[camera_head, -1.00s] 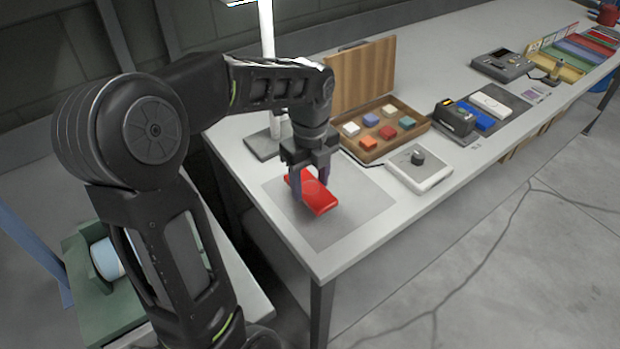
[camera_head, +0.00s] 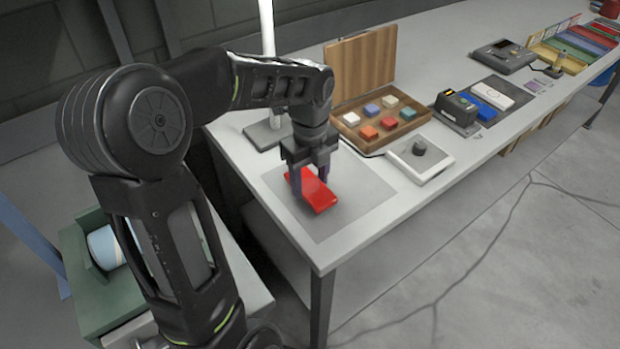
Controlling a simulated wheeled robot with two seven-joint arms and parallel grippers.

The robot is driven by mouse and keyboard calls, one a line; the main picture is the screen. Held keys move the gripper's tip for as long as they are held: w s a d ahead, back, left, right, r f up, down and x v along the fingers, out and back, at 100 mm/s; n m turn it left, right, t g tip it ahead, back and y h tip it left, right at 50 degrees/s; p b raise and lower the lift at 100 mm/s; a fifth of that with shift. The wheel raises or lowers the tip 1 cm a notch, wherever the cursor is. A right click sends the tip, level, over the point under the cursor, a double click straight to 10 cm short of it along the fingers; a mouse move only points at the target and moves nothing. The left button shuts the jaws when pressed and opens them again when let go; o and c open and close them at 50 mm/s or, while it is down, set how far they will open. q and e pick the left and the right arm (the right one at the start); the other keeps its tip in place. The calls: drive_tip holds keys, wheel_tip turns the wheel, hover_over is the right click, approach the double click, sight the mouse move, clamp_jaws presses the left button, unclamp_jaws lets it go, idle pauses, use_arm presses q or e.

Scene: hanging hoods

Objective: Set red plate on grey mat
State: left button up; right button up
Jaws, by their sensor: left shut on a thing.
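The red plate (camera_head: 317,193) is a small flat rectangular piece at the near left end of the table, over the grey mat (camera_head: 345,222). The mat is a flat grey square on the table top. My left gripper (camera_head: 311,185) points down from above and is shut on the red plate, with its fingers on either side of it. The plate is at or very close to the mat's surface; I cannot tell whether it touches. The far part of the plate is partly hidden by the gripper. My right gripper is not in view.
An open wooden box (camera_head: 380,122) with several coloured blocks stands behind the mat. A white device with a dark knob (camera_head: 420,158) is to the right. A lamp pole (camera_head: 267,60) rises behind my arm. The mat's front and right are clear.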

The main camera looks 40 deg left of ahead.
use_arm(q)
drive_tip(key=shift+f+b, duration=0.4)
drive_tip(key=shift+f, duration=0.2)
drive_tip(key=o, duration=1.6)
drive_tip(key=shift+r, duration=0.15)
wheel_tip(320, 180, up, 8)
drive_tip(key=shift+f, duration=0.2)
